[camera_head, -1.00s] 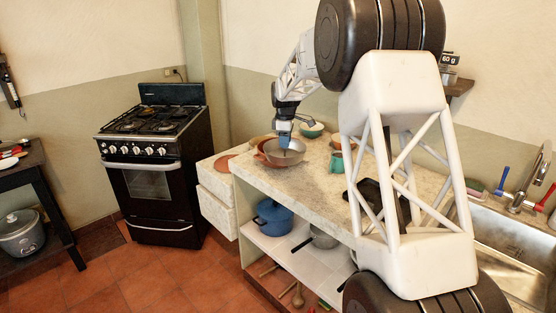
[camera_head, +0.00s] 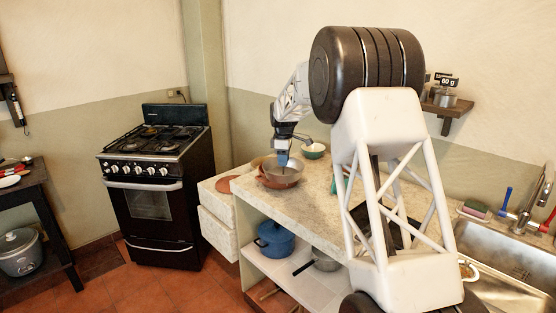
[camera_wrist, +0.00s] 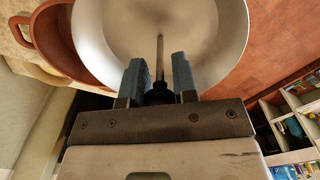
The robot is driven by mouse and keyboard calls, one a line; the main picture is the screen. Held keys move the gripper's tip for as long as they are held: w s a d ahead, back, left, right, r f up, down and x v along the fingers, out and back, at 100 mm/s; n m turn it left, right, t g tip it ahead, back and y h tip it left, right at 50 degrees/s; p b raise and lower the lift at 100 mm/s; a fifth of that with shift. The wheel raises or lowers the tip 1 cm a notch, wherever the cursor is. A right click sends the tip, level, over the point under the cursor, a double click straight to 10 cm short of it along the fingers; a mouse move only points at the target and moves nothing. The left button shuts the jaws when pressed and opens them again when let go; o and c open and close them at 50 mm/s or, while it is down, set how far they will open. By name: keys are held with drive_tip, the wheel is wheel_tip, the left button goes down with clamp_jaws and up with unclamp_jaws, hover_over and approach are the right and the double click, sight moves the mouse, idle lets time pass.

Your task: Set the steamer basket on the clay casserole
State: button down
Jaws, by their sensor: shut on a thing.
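The steamer basket is a shallow grey metal bowl (camera_head: 293,175) with an upright post in its middle. My gripper (camera_head: 283,160) is shut on the dark top of that post, which shows in the wrist view between the two blue-grey fingers (camera_wrist: 156,80). The basket (camera_wrist: 205,50) fills the upper middle of the wrist view. The clay casserole (camera_head: 265,181) is a reddish-brown pot on the counter. In the head view it is partly hidden behind and below the basket. In the wrist view the casserole (camera_wrist: 48,45) sticks out to the left, so the basket is off-centre. I cannot tell whether they touch.
The stone counter (camera_head: 255,190) has a green bowl (camera_head: 314,151) behind the basket. A blue pot (camera_head: 274,240) stands on the shelf below. The stove (camera_head: 155,180) is at left and the sink (camera_head: 510,260) at right. My arm hides the counter's middle.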

drive_tip(key=w+a+f, duration=0.1)
drive_tip(key=w+a, duration=0.1)
drive_tip(key=w, duration=1.1)
drive_tip(key=shift+w+a, duration=0.2)
drive_tip(key=shift+w, duration=0.15)
drive_tip(key=shift+f, duration=0.15)
drive_tip(key=shift+f, duration=1.7)
drive_tip(key=shift+f, duration=0.6)
drive_tip(key=c, duration=0.9)
unclamp_jaws()
drive_tip(key=shift+r, duration=0.1)
wheel_tip(320, 180, up, 13)
